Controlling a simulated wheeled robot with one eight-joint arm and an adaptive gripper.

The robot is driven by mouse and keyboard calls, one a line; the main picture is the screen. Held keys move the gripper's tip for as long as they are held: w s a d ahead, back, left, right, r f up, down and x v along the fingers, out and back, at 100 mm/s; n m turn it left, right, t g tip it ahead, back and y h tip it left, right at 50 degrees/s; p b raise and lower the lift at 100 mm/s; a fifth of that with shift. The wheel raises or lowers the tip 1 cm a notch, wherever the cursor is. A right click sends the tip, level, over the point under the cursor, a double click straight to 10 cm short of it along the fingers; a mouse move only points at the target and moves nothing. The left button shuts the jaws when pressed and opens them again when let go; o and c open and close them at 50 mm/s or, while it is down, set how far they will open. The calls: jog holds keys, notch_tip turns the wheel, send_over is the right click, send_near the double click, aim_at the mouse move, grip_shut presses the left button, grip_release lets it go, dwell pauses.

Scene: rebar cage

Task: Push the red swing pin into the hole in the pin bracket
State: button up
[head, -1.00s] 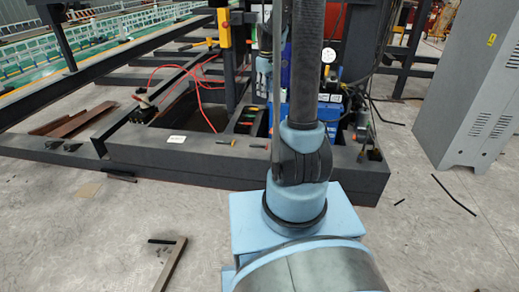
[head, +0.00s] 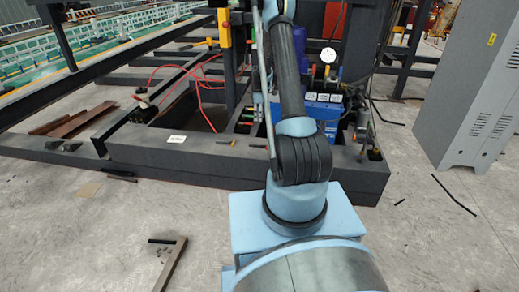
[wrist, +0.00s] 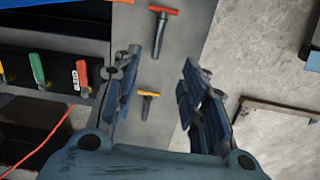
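In the wrist view, a pin with a red T-shaped handle (wrist: 163,10) and a grey shaft lies on a grey beam (wrist: 182,42), near the top edge of the picture. A second pin with a yellow handle (wrist: 148,94) lies on the same beam, nearer to me. My gripper (wrist: 163,62) is open and empty above the beam. Its fingers are on either side of the yellow pin in the picture, and the red pin is beyond the fingertips. I cannot make out the pin bracket or its hole. My gripper is outside the head view.
Left of the beam, red (wrist: 82,77) and green (wrist: 37,70) handles stand in a dark recess. A red cable (wrist: 45,140) runs below them. In the head view, a dark frame beam (head: 140,152) crosses the front, and a grey cabinet (head: 470,90) stands right. The concrete floor between is mostly clear.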

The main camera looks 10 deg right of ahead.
notch_tip(320, 180, down, 4)
jog(key=w+f, duration=0.1)
send_over(258, 146)
jog(key=w+d, duration=0.1)
jog(key=shift+n, duration=0.3)
jog(key=f, duration=1)
jog(key=shift+w+f, duration=0.2)
jog(key=shift+s+f, duration=0.25)
jog(key=shift+f, duration=1.2)
jog(key=shift+s+f, duration=0.2)
jog(key=shift+f, duration=1.2)
jog(key=shift+c, duration=0.3)
grip_shut()
